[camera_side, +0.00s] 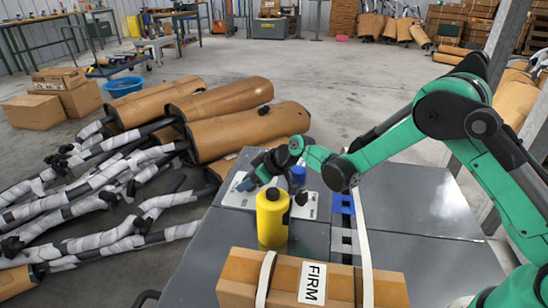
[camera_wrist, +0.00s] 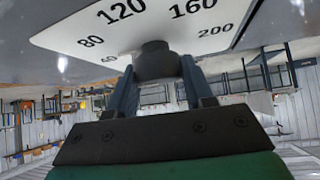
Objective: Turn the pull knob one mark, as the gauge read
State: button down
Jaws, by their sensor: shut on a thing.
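The pull knob (camera_wrist: 155,62) is a dark round knob on a white dial plate (camera_wrist: 100,40). The plate bears black numbers, among them 80, 120, 160 and 200. My gripper (camera_wrist: 157,75) has a finger on each side of the knob and is shut on it. In the side view, my gripper (camera_side: 247,182) reaches down at the white plate (camera_side: 234,196) on the grey bench; the knob cannot be made out there. A pointer mark on the knob is not visible. No gauge can be made out.
A yellow bottle (camera_side: 272,220) stands close in front of my gripper. A blue-topped item (camera_side: 298,174) and a small black part (camera_side: 301,198) are to its right. A cardboard box labelled FIRM (camera_side: 240,272) lies at the front. The bench's right side (camera_side: 425,200) is clear.

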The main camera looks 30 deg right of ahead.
jog(key=shift+m+t+h, duration=0.6)
jog(key=shift+m+h, duration=0.7)
jog(key=shift+m, duration=0.5)
jog(key=shift+c, duration=1.7)
grip_release()
jog(key=shift+v, duration=2.85)
